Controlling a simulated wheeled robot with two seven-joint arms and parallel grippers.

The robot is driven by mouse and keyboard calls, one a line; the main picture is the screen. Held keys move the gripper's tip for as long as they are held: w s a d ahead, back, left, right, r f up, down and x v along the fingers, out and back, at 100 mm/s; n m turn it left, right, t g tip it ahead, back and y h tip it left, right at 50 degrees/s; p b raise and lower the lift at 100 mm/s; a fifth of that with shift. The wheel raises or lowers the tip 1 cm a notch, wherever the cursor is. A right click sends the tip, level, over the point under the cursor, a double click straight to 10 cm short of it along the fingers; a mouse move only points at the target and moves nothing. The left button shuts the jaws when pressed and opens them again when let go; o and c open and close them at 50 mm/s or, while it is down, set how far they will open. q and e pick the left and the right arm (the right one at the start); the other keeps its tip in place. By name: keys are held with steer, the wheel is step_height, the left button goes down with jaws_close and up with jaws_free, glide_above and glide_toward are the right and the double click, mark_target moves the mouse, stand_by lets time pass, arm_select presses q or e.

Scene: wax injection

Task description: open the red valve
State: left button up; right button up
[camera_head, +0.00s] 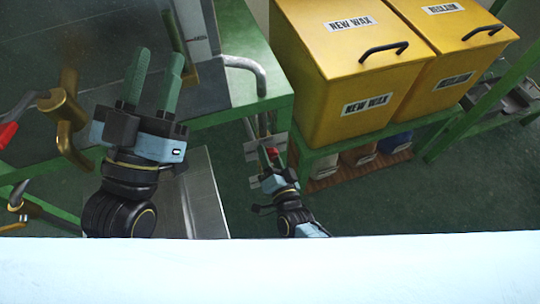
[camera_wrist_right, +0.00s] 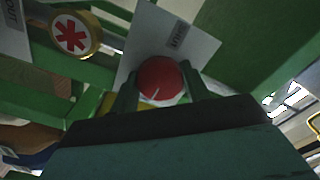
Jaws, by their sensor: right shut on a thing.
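A red round knob (camera_wrist_right: 160,80) sits in front of a pale plate with a small label, whose text I cannot read. My right gripper (camera_wrist_right: 158,92) has one green finger on each side of the knob and is shut on it. In the head view the same gripper (camera_head: 270,150) reaches down beside the green table, with a bit of the knob (camera_head: 272,152) showing red between the fingers. Whether the knob is turned cannot be told. My left gripper (camera_head: 153,80) is open and empty, fingers pointing up, over the left part of the scene.
A second red handle (camera_head: 7,135) shows at the far left, near a brass pipe (camera_head: 68,120). Yellow wax boxes (camera_head: 345,75) stand on a green rack at the right. A yellow-rimmed disc with a red star (camera_wrist_right: 75,33) is left of the knob. Open floor (camera_head: 400,200) lies lower right.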

stand_by(0.3)
steer(key=o, duration=1)
steer(key=shift+s, duration=0.1)
steer(key=shift+s+d, duration=0.1)
steer(key=shift+s, duration=0.2)
arm_select(q)
steer(key=f+g, duration=0.1)
steer(key=f, duration=0.1)
steer(key=w+f+g+y+p, duration=0.1)
steer(key=f+g, duration=0.1)
steer(key=w+f+g+y+p, duration=0.1)
steer(key=f+g, duration=0.1)
steer(key=shift+a+f, duration=0.3)
steer(key=shift+a, duration=0.05)
step_height(320, 180, down, 8)
steer(key=s+a+g+y+p, duration=0.2)
steer(key=g, duration=0.3)
arm_select(e)
steer(key=v, duration=1.2)
steer(key=shift+s, duration=0.3)
steer(key=shift+d, duration=0.1)
